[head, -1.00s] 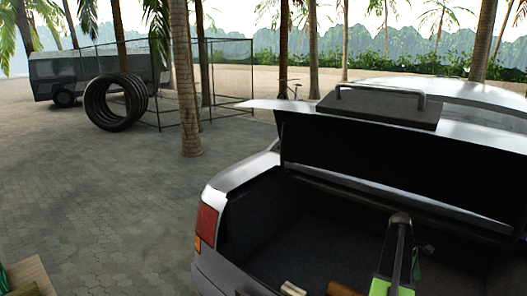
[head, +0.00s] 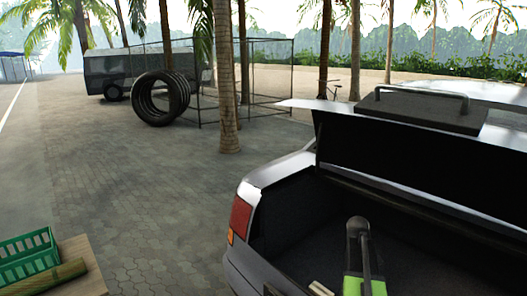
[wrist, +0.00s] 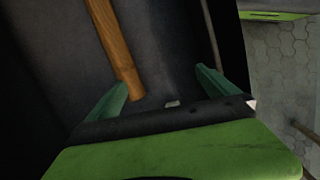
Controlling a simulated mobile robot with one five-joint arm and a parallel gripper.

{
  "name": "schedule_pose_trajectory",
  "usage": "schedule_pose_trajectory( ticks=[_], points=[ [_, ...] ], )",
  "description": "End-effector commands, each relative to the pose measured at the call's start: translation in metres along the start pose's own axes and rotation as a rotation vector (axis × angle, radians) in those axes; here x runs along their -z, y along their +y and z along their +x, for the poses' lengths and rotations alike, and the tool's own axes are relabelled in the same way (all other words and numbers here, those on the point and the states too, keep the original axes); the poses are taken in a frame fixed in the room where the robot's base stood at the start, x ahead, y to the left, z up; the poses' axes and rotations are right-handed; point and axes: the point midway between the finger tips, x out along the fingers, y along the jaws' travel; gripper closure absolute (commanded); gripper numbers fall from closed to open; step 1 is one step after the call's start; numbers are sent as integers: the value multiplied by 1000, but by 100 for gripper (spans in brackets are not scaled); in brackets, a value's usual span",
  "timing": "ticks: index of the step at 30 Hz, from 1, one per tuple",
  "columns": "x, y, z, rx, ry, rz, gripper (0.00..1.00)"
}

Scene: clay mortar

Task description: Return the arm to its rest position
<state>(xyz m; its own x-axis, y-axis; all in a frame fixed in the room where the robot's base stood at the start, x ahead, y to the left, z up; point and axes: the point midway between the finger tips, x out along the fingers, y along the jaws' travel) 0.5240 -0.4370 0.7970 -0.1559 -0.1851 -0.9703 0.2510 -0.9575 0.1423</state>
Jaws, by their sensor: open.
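In the wrist view my gripper (wrist: 163,88) is open, its two green fingers spread apart with nothing clasped between them. A wooden handle (wrist: 113,45) lies beyond, its near end close to the left finger; I cannot tell if they touch. Dark trunk lining shows behind it. In the head view my arm is at the lower right, in front of the open trunk (head: 300,250) of a silver car (head: 262,190). The gripper's fingertips cannot be made out there.
The raised trunk lid (head: 400,165) stands above the opening. A pale piece (head: 320,288) lies at the trunk's front edge. At lower left, a green crate (head: 28,252) and a wooden stick (head: 42,278) rest on a wooden top (head: 88,272). Paving between is clear.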

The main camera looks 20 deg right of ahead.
Motion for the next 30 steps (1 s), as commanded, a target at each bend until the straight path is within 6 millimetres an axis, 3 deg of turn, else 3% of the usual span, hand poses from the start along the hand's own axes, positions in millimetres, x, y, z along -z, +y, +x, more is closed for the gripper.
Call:
schedule_pose_trajectory(
  ticks=[1,3,7,12,18,21,23,30],
  points=[
    [29,-38,-10,-3,30,6,2],
    [65,-87,-23,0,73,38,2],
    [117,-180,-45,26,144,99,2],
    [153,-282,-66,76,206,163,2],
    [167,-374,-82,135,242,218,2],
    [168,-413,-88,163,252,241,2],
    [172,-410,-61,161,241,246,2],
    [169,-415,-18,165,210,244,2]
  ],
)
